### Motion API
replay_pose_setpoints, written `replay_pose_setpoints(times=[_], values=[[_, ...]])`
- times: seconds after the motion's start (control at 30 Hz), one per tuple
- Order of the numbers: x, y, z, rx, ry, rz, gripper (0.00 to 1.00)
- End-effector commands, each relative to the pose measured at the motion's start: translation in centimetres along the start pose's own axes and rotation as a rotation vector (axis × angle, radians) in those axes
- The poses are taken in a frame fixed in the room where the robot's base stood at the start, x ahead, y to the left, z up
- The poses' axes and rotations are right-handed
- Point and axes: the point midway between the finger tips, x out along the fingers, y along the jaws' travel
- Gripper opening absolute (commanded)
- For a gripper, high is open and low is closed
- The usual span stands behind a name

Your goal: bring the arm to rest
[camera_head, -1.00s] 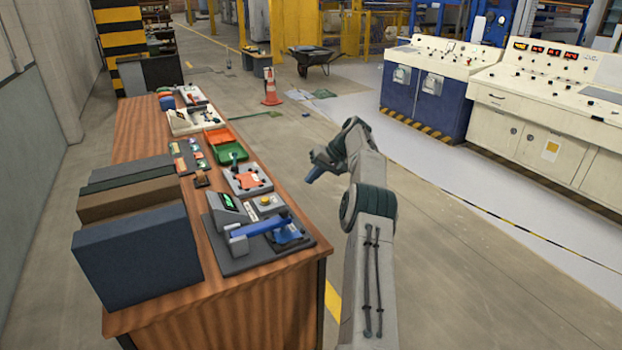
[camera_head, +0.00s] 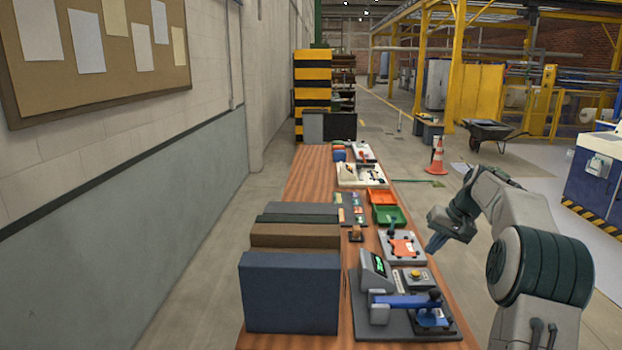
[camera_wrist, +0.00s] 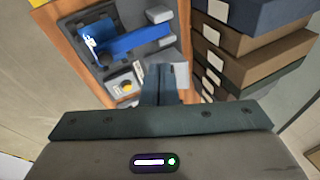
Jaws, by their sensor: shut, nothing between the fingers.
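My gripper (camera_head: 434,246) is at the right side of the wooden workbench (camera_head: 312,172) in the head view, raised above the bench top near its right edge. Its blue-grey fingers are together with nothing between them. My arm comes in from the lower right and bends down at the wrist. In the wrist view my closed fingers (camera_wrist: 163,82) point at the bench, over the area by a device with a blue lever (camera_wrist: 140,42). The same blue-levered device (camera_head: 405,300) stands at the bench's near end in the head view.
A row of upright boxes (camera_head: 292,290) stands at the bench's near left. Orange (camera_head: 382,198) and green (camera_head: 386,215) trays and several small fixtures lie farther along. A traffic cone (camera_head: 437,158) and a wheelbarrow (camera_head: 492,132) stand on the floor beyond. The aisle right of the bench has free floor.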

Motion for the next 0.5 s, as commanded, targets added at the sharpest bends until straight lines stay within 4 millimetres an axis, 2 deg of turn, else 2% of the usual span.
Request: replay_pose_setpoints(times=[0.03, 0.2, 0.5], values=[[-0.6, -1.6, 1.1, -0.014, -0.004, 0.021, 0.00], [-1.8, -5.1, 5.1, -0.046, -0.016, 0.085, 0.00], [-3.5, -9.5, 13.5, -0.098, -0.017, 0.185, 0.00]])
